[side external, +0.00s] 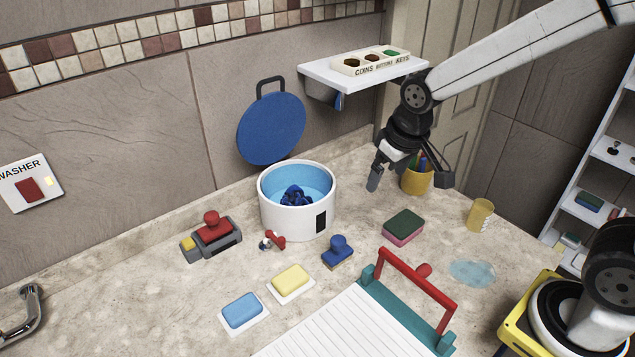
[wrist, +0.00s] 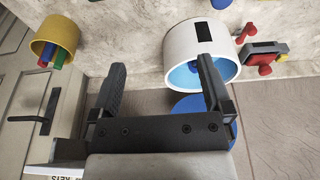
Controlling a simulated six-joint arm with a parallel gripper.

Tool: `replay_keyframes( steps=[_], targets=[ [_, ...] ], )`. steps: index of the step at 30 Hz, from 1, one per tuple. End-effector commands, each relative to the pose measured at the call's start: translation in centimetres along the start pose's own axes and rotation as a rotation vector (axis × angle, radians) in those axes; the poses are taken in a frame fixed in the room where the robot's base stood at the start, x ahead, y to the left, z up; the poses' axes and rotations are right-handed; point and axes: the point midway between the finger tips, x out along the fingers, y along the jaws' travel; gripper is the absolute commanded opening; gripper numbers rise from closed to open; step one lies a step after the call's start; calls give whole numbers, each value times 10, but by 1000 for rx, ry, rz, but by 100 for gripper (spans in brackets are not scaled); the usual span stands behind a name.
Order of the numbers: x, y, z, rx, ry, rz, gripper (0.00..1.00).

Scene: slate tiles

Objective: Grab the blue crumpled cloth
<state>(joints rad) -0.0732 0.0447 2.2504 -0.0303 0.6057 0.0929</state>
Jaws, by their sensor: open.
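The blue crumpled cloth (side external: 293,196) lies inside a white round tub (side external: 283,218) with a light blue inner wall, left of the middle in the side view. My gripper (side external: 410,180) is open and empty, above the counter to the right of the tub, by the yellow cup of pens. In the wrist view my gripper (wrist: 160,85) has its two fingers wide apart.
A blue round lid (side external: 271,128) leans on the wall behind the tub. The yellow cup (side external: 416,180) stands by my gripper, under a white shelf (side external: 322,75).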

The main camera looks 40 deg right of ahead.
Motion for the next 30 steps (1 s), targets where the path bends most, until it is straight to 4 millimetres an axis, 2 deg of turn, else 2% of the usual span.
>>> replay_keyframes(
  steps=[9,15,24,30],
  targets=[
    [22,-41,-82,-3,13,0,100],
    [35,-64,-115,-1,21,0,100],
    [50,-86,-141,1,28,0,100],
    [80,-86,-133,2,25,1,100]
  ],
)
